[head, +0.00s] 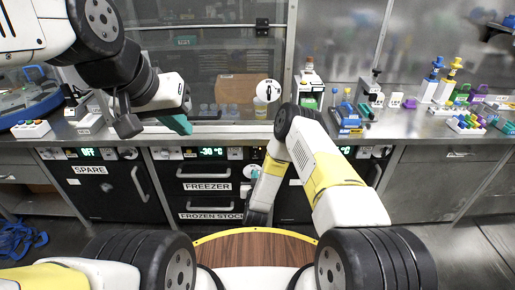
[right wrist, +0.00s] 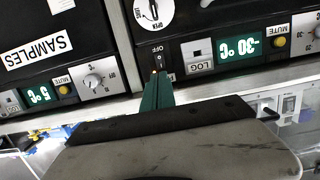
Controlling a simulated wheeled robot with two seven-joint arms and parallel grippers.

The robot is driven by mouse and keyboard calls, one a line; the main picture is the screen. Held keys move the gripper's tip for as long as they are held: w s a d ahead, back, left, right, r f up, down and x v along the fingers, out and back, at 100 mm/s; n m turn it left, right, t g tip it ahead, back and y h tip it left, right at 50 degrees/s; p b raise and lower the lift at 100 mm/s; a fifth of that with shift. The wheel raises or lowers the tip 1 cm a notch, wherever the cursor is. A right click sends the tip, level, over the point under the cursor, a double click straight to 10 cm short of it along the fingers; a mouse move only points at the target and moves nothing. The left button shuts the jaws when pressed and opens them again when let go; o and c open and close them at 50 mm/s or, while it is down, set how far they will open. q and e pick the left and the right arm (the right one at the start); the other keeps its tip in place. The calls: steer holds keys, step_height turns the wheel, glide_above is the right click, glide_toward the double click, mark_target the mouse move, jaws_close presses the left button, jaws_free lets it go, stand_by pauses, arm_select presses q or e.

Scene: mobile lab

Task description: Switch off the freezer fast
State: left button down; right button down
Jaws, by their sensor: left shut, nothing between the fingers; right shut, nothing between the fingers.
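The freezer (head: 206,172) is the dark under-counter unit in the head view, labelled FREEZER, with a lit green display (head: 212,152). The right wrist view shows its panel upside down, with a lit -30 °C display (right wrist: 239,47). Its power switch (right wrist: 155,69), beside an OFF label, shows a small orange glow at my fingertips. My right gripper (right wrist: 157,82) is shut and empty, its teal fingertips right at the switch; I cannot tell whether they touch.
A white OPEN dial (right wrist: 153,12) sits close to the switch. The SAMPLES unit (right wrist: 40,45) is alongside. The SPARE unit (head: 92,185) stands left of the freezer, its display reading OFF. The counter (head: 420,125) holds racks, bottles and a blue-rimmed device (head: 25,95).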

mark_target(255, 156)
stand_by(0.3)
steer(key=w+f, duration=0.1)
steer(key=w, duration=0.3)
steer(key=w+f, duration=0.1)
steer(key=w, duration=0.8)
steer(key=shift+w+f, duration=0.35)
steer(key=shift+f, duration=0.05)
steer(key=shift+w, duration=0.25)
